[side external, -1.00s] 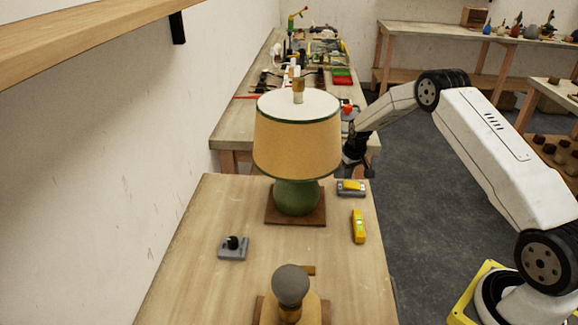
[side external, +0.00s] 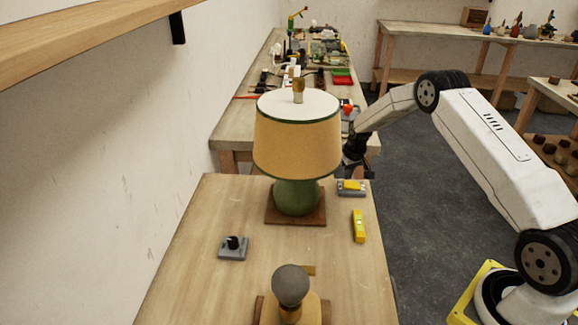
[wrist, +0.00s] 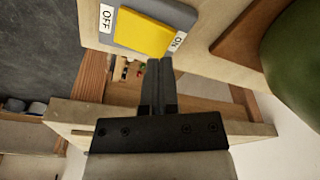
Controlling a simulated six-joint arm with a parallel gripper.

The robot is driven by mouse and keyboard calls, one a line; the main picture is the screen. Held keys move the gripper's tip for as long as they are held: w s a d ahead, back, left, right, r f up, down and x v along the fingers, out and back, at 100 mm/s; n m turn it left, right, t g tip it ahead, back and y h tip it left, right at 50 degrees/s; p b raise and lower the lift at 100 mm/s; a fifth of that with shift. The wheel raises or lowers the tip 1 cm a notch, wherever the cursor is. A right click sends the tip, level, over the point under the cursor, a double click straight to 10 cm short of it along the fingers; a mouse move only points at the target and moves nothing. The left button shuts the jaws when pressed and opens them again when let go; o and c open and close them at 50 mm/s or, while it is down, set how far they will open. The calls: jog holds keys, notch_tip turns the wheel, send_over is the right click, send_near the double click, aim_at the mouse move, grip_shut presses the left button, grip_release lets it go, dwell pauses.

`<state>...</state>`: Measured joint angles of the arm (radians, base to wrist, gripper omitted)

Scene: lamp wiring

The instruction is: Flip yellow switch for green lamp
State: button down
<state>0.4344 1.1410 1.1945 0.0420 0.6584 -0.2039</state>
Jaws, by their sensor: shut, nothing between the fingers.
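The green lamp (side external: 297,197) has a yellowish shade and stands on a square wooden base on the near table. The yellow switch (side external: 351,187) sits in a grey housing to the right of the lamp, near the table's right edge. In the wrist view its yellow rocker (wrist: 143,34) lies between an OFF label at left and an ON label at right. My gripper (wrist: 158,68) is shut and empty, its tips close to the rocker's lower edge towards the ON end. Whether they touch it I cannot tell. In the side view my gripper (side external: 356,172) is just behind the switch.
A yellow tool-like object (side external: 358,226) lies in front of the switch. A grey box with a black knob (side external: 233,247) is at left. A grey bulb on a wooden stand (side external: 291,285) is at the front. A cluttered table stands behind. Table space left of the lamp is clear.

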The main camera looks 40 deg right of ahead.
aim_at(347, 184)
jog(key=shift+f, duration=1.2)
dwell(1.0)
jog(key=shift+r, duration=3.55)
jog(key=shift+s+a, duration=0.1)
jog(key=s+a+r+n, duration=0.1)
jog(key=s+a+r, duration=0.4)
jog(key=s+a, duration=0.7)
jog(key=s+a+r+n, duration=0.2)
jog(key=s+a+r, duration=0.4)
jog(key=s+a, duration=0.6)
jog(key=shift+s+a+t, duration=0.2)
jog(key=shift+s+t, duration=0.2)
jog(key=shift+s, duration=0.45)
